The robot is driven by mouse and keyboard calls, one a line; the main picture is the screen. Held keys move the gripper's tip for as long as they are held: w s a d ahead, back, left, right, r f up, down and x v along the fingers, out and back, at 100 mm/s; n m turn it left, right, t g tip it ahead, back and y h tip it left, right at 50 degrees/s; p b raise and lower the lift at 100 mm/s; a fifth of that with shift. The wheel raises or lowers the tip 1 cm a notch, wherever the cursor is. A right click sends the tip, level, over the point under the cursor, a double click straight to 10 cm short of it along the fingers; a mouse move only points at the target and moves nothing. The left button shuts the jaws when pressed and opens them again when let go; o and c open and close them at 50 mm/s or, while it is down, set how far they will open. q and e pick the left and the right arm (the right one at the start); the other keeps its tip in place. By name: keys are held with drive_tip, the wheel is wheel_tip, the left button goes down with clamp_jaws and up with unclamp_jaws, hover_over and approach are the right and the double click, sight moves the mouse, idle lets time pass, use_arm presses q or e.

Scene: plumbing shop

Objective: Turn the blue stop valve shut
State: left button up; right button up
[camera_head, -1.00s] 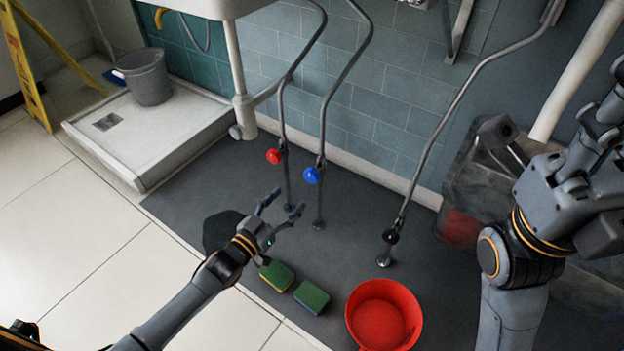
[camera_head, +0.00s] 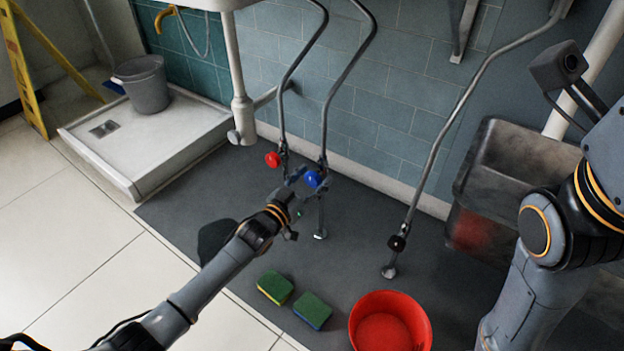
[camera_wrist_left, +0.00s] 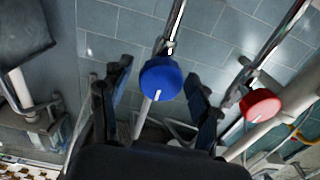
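The blue stop valve (camera_head: 313,179) is a round blue knob on a thin grey pipe near the tiled wall. In the left wrist view the blue knob (camera_wrist_left: 160,78) shows a white mark near its lower edge. My left gripper (camera_head: 308,184) is at the blue knob in the head view. In the left wrist view its two fingers are apart, one on each side of the knob, with visible gaps. Whether any finger touches it I cannot tell. My right arm (camera_head: 545,235) is at the right edge; its fingers are out of the picture.
A red knob (camera_head: 272,159) on a parallel pipe is close to the left; a dark knob (camera_head: 396,243) is on a pipe to the right. Sponges (camera_head: 312,310), a red bucket (camera_head: 389,325) and a dark bin (camera_head: 500,175) are around. The dark mat (camera_head: 350,255) between is clear.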

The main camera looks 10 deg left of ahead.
use_arm(q)
drive_tip(key=c, duration=1)
